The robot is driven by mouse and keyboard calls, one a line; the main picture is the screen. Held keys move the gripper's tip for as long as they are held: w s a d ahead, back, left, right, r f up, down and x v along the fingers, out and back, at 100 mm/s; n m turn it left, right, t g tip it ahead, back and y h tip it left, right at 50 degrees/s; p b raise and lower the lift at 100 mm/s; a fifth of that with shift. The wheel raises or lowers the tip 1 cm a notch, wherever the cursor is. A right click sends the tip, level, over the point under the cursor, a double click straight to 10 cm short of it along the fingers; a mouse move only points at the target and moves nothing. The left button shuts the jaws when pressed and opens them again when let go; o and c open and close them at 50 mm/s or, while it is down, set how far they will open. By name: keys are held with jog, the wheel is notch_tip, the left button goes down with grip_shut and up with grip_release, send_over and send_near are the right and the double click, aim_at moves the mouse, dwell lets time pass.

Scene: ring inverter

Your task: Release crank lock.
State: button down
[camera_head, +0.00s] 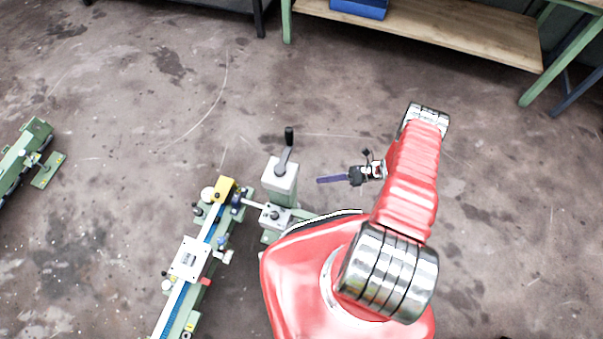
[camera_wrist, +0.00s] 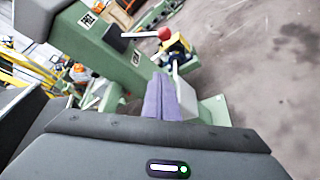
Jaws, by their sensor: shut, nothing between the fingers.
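The crank (camera_head: 284,160) has a dark upright handle and sits on top of a pale green and white post (camera_head: 280,184) in the head view. In the wrist view, a green column (camera_wrist: 112,60) stands just beyond my fingers, with a thin metal lever ending in a red knob (camera_wrist: 165,33). I cannot tell for sure whether this lever is the crank lock. My gripper (camera_head: 322,180) is to the right of the post in the head view, apart from it. Its purple fingers (camera_wrist: 163,97) are together and empty, below the red knob in the wrist view.
A rail machine with a blue strip (camera_head: 207,235) and a yellow block (camera_head: 224,189) runs left of the post. A workbench (camera_head: 430,33) with a blue box (camera_head: 358,8) stands at the back. Another green machine (camera_head: 28,150) is at far left. Bare floor lies between them.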

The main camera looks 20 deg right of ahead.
jog(key=shift+a+f, duration=0.1)
dwell(0.3)
jog(key=w+a, duration=0.5)
jog(key=a, duration=0.2)
jog(key=shift+a, duration=0.35)
